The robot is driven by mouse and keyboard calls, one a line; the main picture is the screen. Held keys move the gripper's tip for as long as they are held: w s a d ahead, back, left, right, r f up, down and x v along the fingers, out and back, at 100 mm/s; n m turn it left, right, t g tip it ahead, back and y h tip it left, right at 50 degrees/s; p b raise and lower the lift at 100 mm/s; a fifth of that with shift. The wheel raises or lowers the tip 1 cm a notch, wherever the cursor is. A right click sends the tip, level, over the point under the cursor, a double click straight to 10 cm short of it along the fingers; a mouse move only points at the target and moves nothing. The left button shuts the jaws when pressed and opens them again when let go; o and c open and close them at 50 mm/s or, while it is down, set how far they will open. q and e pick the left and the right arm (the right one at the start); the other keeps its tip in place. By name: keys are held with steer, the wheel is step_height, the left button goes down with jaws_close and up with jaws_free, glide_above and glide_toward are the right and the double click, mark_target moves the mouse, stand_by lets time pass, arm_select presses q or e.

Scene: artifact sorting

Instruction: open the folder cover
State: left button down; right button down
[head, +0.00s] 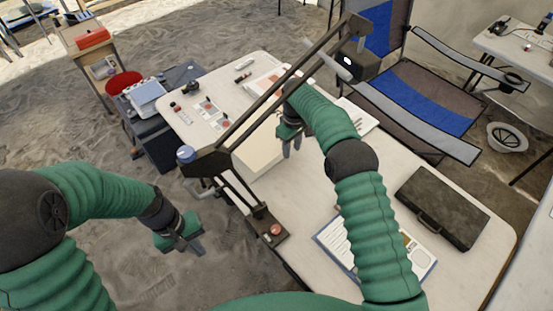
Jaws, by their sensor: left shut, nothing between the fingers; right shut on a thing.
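A cream folder (257,153) lies on the white table, partly behind the lamp arm. My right gripper (291,150) points down at the folder's right side, its fingers shut on the edge of the cover. The exact contact is small and hard to make out. How far the cover is raised cannot be told. My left gripper (190,246) is shut and empty, out over the sandy floor to the left of the table.
A jointed lamp (252,114) crosses above the table in front of the folder. A clipboard with papers (338,243) and a black case (441,207) lie on the near right. Small finds and cards (207,107) lie at the far left. A blue folding chair (425,97) stands behind.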

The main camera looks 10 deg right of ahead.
steer(key=shift+w, duration=0.2)
arm_select(q)
steer(key=w+d+f+n+h, duration=0.6)
steer(key=d+f+n+h, duration=0.2)
steer(key=d+n+h, duration=0.15)
arm_select(e)
steer(key=shift+s+a, duration=0.1)
arm_select(q)
steer(key=w+a+f+n+t+h, duration=0.25)
steer(key=w+n+t+h, duration=0.25)
steer(key=w+n+t, duration=0.75)
steer(key=x, duration=2)
steer(key=shift+w+d+r+m+t, duration=0.15)
steer(key=shift+d+r+m+t, duration=0.1)
steer(key=shift+r+m+t, duration=0.15)
steer(key=shift+t, duration=0.25)
